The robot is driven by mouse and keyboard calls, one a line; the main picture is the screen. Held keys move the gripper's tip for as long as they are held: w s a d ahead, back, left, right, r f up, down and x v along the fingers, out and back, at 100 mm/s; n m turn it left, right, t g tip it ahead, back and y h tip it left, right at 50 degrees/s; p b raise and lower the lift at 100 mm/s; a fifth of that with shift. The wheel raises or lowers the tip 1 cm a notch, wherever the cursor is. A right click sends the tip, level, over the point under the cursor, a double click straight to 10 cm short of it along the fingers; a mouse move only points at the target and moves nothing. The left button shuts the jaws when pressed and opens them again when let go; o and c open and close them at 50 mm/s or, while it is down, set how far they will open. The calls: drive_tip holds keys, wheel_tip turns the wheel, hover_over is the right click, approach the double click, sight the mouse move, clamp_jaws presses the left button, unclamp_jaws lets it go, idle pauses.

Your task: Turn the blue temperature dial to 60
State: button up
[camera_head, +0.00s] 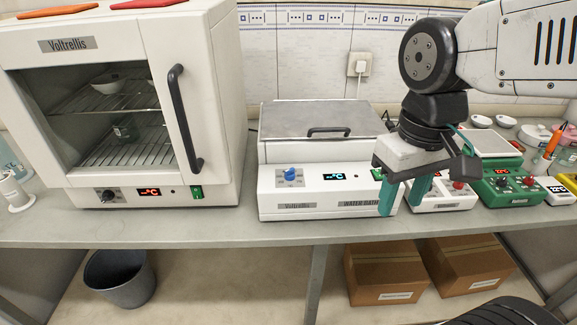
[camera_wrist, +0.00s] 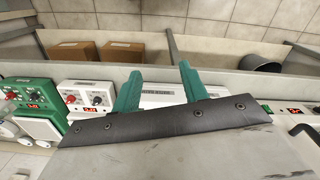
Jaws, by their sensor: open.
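The blue temperature dial (camera_head: 290,174) is on the left of the front panel of the white water bath (camera_head: 315,205). A small lit display (camera_head: 334,177) is to the right of the dial; its reading is too small to tell beyond a "°C". My gripper (camera_head: 402,195) is open and empty, with green fingers pointing down in front of the right end of the water bath. It is to the right of the dial and apart from it. The wrist view shows the two green fingers spread (camera_wrist: 158,88) over the bench front; the blue dial does not show there.
A white oven (camera_head: 220,120) with a black dial (camera_head: 108,195) stands on the left. A white device with knobs (camera_head: 440,195) and a green device (camera_head: 512,186) stand on the right. Cardboard boxes (camera_head: 385,272) and a grey bin (camera_head: 120,278) are below the bench.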

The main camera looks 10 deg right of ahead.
drive_tip(key=w+a+f+n, duration=0.1)
drive_tip(key=w+a+n, duration=0.45)
drive_tip(key=w, duration=0.25)
drive_tip(key=w+a+f+n, duration=0.1)
drive_tip(key=w+a+n, duration=0.4)
drive_tip(key=w+n, duration=0.25)
drive_tip(key=n, duration=0.6)
hover_over(289, 169)
drive_tip(key=shift+s+r, duration=0.15)
drive_tip(key=shift+r, duration=0.25)
drive_tip(key=shift+r+n, duration=0.2)
drive_tip(key=shift+n, duration=0.6)
drive_tip(key=shift+f+n, duration=0.25)
drive_tip(key=shift+n, duration=0.25)
wheel_tip(289, 169, down, 8)
drive_tip(key=shift+r, duration=0.25)
clamp_jaws()
